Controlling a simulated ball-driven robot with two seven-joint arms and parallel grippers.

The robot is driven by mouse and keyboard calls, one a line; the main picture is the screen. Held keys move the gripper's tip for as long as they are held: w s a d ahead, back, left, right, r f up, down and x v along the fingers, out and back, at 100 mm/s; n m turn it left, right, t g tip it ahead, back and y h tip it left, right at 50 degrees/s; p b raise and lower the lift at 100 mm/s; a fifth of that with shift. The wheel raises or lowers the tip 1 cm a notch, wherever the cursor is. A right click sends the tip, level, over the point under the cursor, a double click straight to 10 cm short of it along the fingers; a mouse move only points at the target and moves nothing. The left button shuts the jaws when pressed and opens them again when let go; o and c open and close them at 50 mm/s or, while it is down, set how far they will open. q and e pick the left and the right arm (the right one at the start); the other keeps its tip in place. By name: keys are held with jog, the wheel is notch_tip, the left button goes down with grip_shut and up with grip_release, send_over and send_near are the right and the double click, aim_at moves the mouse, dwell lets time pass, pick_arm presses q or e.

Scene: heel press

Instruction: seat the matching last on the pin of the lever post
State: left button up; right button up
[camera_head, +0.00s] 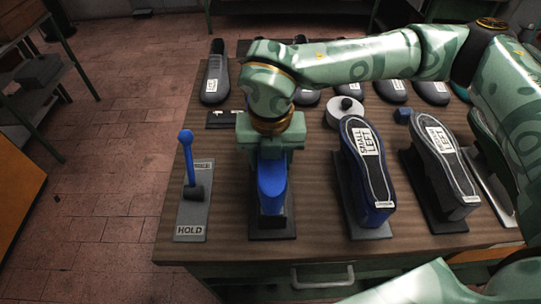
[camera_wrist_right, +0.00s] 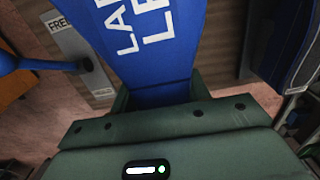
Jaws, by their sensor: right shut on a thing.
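My right gripper (camera_head: 271,152) is shut on a blue last (camera_head: 271,187) and points down. In the right wrist view the blue last (camera_wrist_right: 155,50) stands between the jaws, with partly hidden white lettering starting "LA" and "LE". The last is above the dark base plate (camera_head: 273,233) of a post; the pin is hidden, so I cannot tell whether the last touches it. A lever with a blue handle (camera_head: 187,160) rises from a grey plate marked FREE and HOLD (camera_head: 191,218), its knob toward the FREE side. My left gripper is not in view.
An upturned shoe (camera_head: 363,160) marked "SMALL LEFT" and another upturned shoe (camera_head: 440,160) stand on dark stands to the right. Several dark shoes line the back, including one at back left (camera_head: 214,75). A white round thing (camera_head: 345,110) lies behind the stands.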

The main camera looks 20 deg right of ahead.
jog(key=shift+f+b, duration=0.3)
jog(key=shift+f, duration=0.15)
jog(key=o, duration=1.3)
jog(key=r+p, duration=0.2)
jog(key=r, duration=1.4)
jog(key=shift+s+r, duration=0.1)
jog(key=shift+s, duration=0.1)
